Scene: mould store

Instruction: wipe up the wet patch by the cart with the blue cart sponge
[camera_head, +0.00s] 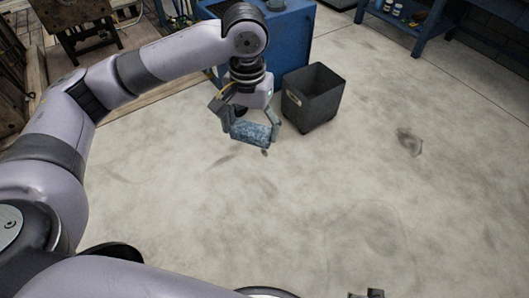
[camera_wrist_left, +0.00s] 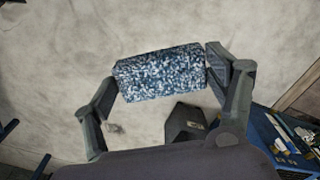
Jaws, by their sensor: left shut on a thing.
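My left gripper (camera_head: 250,130) is shut on the speckled blue sponge (camera_head: 251,133), holding it by its ends in front of the dark bin. In the left wrist view the sponge (camera_wrist_left: 160,73) spans between the fingers. The blue cart (camera_head: 285,35) stands behind the gripper at the top. A small dark patch (camera_head: 410,142) lies on the floor to the right of the bin. A fainter rounded mark (camera_head: 370,228) shows nearer to me; I cannot tell which is wet. Tips of my right gripper (camera_head: 367,293) show at the bottom edge, mostly cut off.
The dark open bin (camera_head: 313,97) stands on the floor in front of the cart, close to the right of my left gripper. A blue bench (camera_head: 420,28) with small items stands at the top right. Wooden pieces (camera_head: 75,20) are at the top left. The middle floor is clear.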

